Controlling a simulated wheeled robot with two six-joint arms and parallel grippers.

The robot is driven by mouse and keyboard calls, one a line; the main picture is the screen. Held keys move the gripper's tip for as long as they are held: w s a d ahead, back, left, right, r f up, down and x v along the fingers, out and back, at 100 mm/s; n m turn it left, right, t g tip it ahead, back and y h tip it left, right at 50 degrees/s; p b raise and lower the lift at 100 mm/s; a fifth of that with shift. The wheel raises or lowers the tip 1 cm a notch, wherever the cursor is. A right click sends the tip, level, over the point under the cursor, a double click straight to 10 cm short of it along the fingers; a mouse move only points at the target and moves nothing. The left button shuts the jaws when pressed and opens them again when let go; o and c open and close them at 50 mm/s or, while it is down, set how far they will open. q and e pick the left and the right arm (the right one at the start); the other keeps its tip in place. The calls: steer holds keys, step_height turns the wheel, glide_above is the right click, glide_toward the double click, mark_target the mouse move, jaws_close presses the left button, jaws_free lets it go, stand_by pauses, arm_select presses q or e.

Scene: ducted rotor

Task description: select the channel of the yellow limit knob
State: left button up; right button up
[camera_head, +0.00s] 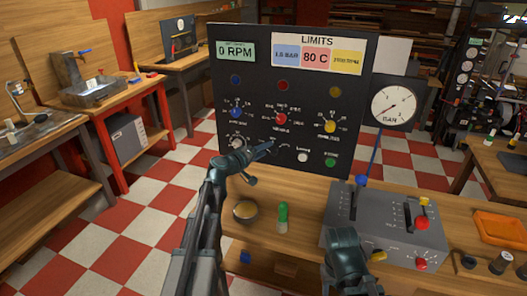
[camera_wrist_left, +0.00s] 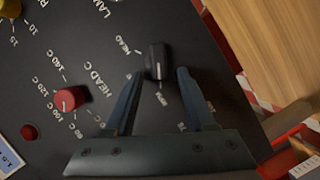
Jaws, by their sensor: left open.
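The yellow limit knob (camera_head: 330,126) is on the upright black panel (camera_head: 370,60), right of the red knob (camera_head: 282,118) and blue knob (camera_head: 236,112). It also shows cut off at the top left of the left wrist view (camera_wrist_left: 10,8). My left gripper (camera_head: 264,147) is at the panel below the red knob. In the wrist view its open fingers (camera_wrist_left: 161,73) stand on either side of a black selector knob (camera_wrist_left: 157,60) with a white pointer line; contact is unclear.
A white knob (camera_head: 302,157) and green knob (camera_head: 330,162) are low on the panel. A grey lever box (camera_head: 385,235) and a green-topped cylinder (camera_head: 283,217) stand on the bench. A gauge (camera_head: 393,104) adjoins the panel's right edge.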

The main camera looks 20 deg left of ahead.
arm_select(q)
steer(key=p+v, duration=0.2)
steer(key=v, duration=1.1)
steer(key=shift+s, duration=0.4)
arm_select(e)
step_height(320, 180, up, 3)
steer(key=shift+f, duration=0.2)
arm_select(q)
steer(key=shift+a, duration=0.1)
